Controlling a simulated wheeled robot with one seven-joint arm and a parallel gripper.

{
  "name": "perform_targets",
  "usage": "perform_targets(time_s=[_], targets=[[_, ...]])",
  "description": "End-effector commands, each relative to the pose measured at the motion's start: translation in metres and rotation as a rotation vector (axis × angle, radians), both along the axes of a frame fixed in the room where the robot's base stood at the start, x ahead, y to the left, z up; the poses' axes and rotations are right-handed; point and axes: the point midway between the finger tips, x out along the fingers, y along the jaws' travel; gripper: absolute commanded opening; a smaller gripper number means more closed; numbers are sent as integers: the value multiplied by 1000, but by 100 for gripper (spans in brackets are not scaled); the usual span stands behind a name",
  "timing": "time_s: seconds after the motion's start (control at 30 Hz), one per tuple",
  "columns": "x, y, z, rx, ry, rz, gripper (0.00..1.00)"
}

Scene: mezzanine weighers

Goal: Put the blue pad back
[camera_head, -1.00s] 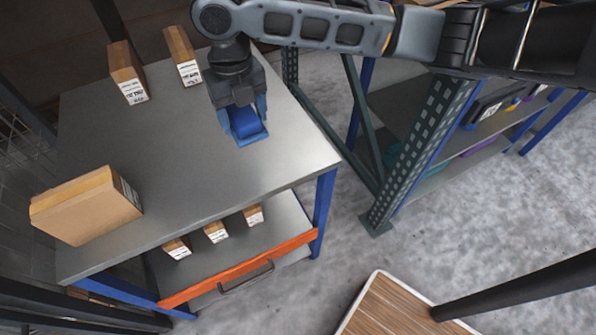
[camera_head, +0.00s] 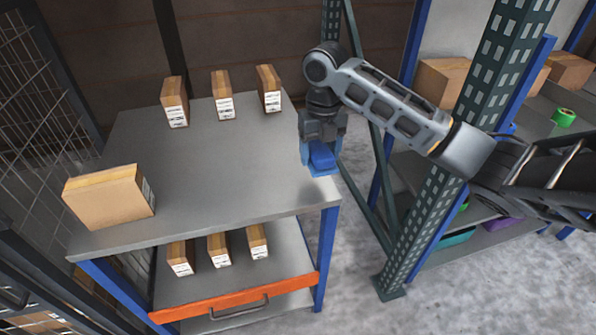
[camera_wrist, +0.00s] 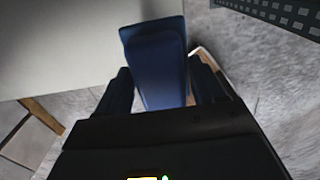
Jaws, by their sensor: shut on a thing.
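The blue pad (camera_head: 321,157) is between the fingers of my gripper (camera_head: 320,166), at the right edge of the metal workbench top (camera_head: 210,170). In the wrist view the pad (camera_wrist: 158,65) is a dark blue block sticking out past the fingers of my gripper (camera_wrist: 160,92), which are shut on it. The grey bench top fills the upper left of that view, with floor to the right. Whether the pad clears the bench edge in height is hard to tell.
Several small boxes stand at the bench's back edge, one being a box (camera_head: 223,95). A larger box (camera_head: 110,197) is at the front left. Small boxes (camera_head: 219,250) sit on the lower shelf. A perforated green rack post (camera_head: 445,170) rises to the right, before shelves holding a green tape roll (camera_head: 563,117).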

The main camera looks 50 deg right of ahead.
Motion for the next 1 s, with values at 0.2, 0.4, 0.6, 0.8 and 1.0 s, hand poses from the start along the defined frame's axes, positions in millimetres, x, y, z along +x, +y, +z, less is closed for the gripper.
perform_targets(time_s=[0.2, 0.4, 0.6, 0.8, 1.0], targets=[[34, 21, -23, -1, 3, 1, 35], [44, 27, -32, 0, 1, -1, 35], [44, 27, -52, 1, 3, -2, 35], [44, 27, -71, 0, 0, 0, 35], [44, 27, -72, 0, 0, 0, 35]])
